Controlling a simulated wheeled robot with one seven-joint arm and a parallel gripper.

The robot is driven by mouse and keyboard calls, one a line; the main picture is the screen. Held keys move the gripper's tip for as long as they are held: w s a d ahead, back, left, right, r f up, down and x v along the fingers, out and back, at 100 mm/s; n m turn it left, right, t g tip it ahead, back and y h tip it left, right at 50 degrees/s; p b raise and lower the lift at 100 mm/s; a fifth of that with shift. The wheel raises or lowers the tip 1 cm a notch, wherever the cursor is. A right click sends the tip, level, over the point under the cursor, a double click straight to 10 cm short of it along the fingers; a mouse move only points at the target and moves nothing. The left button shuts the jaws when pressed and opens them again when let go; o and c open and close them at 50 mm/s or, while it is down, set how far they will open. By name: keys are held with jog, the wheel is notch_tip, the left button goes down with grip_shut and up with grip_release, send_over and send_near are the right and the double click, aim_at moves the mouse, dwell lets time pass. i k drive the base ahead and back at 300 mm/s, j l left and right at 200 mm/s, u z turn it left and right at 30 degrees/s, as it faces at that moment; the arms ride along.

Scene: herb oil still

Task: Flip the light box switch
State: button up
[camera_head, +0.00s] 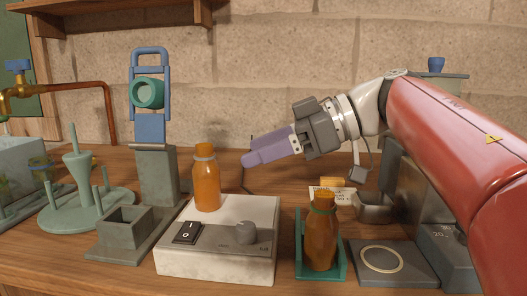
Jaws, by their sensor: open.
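The light box (214,261) is a pale box on the wooden bench, in the lower middle of the head view. Its black rocker switch (187,232), marked I and O, is on the left of its top face. A grey knob (246,231) sits to the right of the switch. An amber bottle (206,183) stands upright at the back of the box top. My gripper (246,160) has purple fingers and points left, in the air above and behind the box, right of the bottle. It is apart from the switch. Its fingers overlap in this view, and nothing shows between them.
A second amber bottle (321,236) stands in a green holder right of the box. A grey plate with a ring (381,261) is farther right. A grey stand (155,185) with a blue frame and a green pegged rack (78,195) are on the left.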

aim_at(189, 232)
jog(key=k, duration=1)
